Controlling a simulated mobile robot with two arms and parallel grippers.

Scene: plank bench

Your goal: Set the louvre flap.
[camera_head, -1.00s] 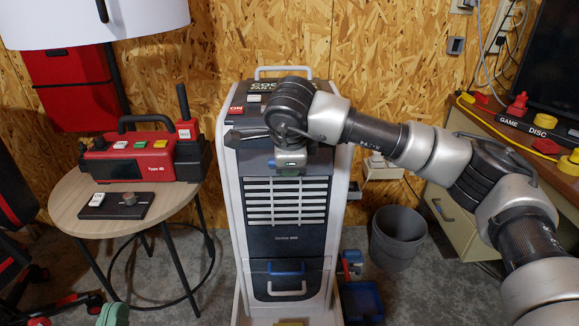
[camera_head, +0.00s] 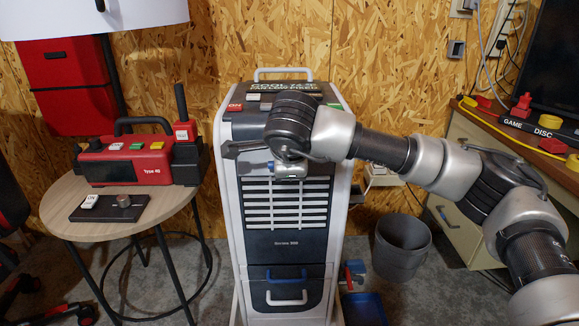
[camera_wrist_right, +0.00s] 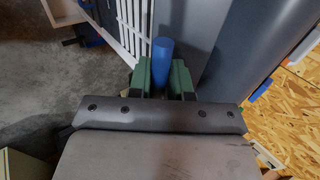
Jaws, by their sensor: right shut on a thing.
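The louvre flap, a panel of white horizontal slats (camera_head: 286,208), is on the front of the tall grey and white tower unit (camera_head: 287,243). The slats also show at the top of the wrist view (camera_wrist_right: 130,22). My right gripper (camera_head: 288,174) is at the top edge of the slats, and my wrist hides part of the unit there. In the wrist view its green fingers (camera_wrist_right: 160,76) are shut on a blue upright handle (camera_wrist_right: 163,52) beside the slats. My left gripper is not in view.
A round table (camera_head: 75,222) at left holds a red device (camera_head: 125,166) and a black plate with a knob (camera_head: 110,208). A grey bin (camera_head: 402,247) stands right of the unit. A desk (camera_head: 470,195) is at far right. A blue drawer handle (camera_head: 287,274) is lower on the unit.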

